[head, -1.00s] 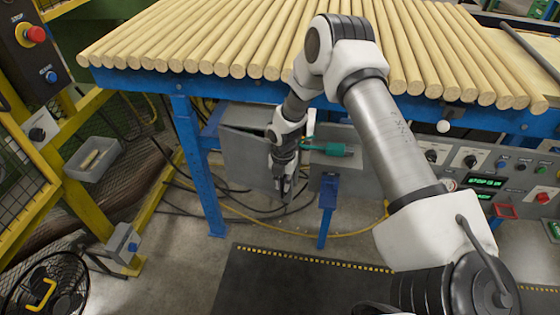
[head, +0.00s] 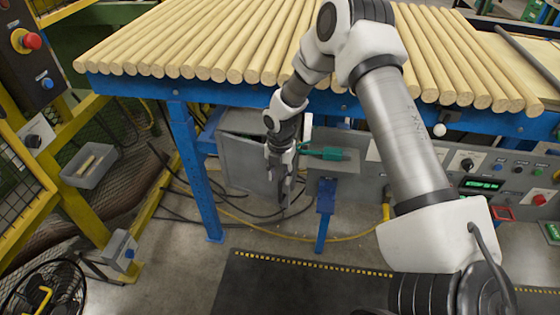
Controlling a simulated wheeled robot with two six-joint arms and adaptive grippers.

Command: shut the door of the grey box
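The grey box (head: 243,121) is under the front of the blue-framed table, left of the control panel. Its flat grey door (head: 243,165) stands open, swung out toward me. My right gripper (head: 283,192) points down at the door's right, free edge, in front of the box opening. It overlaps that edge in the view, and I cannot tell whether it touches it. The fingers are small and dark, and I cannot make out the gap between them. My arm and gripper hide part of the opening. My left gripper is out of view.
A teal plug-like part (head: 327,153) sticks out just right of the gripper. Blue table legs (head: 200,185) stand left of the door and right of it. Wooden rods (head: 220,50) cover the table above. Cables and a yellow hose lie on the floor below.

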